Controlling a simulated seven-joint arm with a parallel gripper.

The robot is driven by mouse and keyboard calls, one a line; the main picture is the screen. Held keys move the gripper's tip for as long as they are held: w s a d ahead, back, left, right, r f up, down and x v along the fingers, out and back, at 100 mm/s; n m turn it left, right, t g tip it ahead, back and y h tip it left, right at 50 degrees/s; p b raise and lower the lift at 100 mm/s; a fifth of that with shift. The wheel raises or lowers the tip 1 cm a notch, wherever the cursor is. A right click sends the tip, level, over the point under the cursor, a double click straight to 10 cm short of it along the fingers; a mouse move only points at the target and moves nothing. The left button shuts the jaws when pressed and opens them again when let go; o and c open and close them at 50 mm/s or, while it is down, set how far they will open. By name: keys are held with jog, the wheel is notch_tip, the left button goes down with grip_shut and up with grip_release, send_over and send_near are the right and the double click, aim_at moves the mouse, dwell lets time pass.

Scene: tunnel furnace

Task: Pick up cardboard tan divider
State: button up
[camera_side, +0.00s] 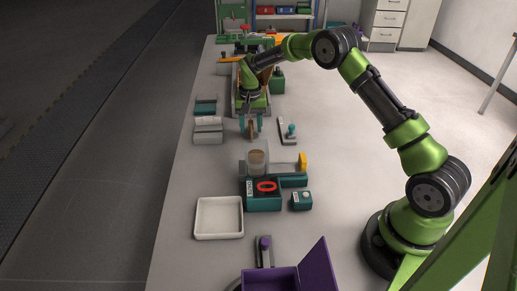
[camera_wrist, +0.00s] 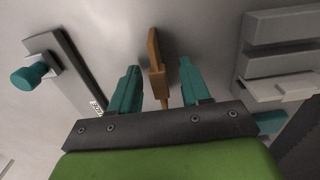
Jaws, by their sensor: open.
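The cardboard tan divider (camera_wrist: 154,52) shows in the wrist view as a thin upright strip. It lies between the two teal fingers of my gripper (camera_wrist: 158,85), with a gap on each side. In the side view the tan divider (camera_side: 250,129) shows between the fingertips of my gripper (camera_side: 250,124), low over the table. The jaws are open and not touching the divider as far as I can see. The divider's lower part is partly hidden by the gripper.
A grey slotted block (camera_side: 208,131) stands left of the gripper. A grey plate with a teal knob (camera_side: 288,131) stands right.

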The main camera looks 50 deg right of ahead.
grip_shut()
jog(key=shift+r, duration=0.1)
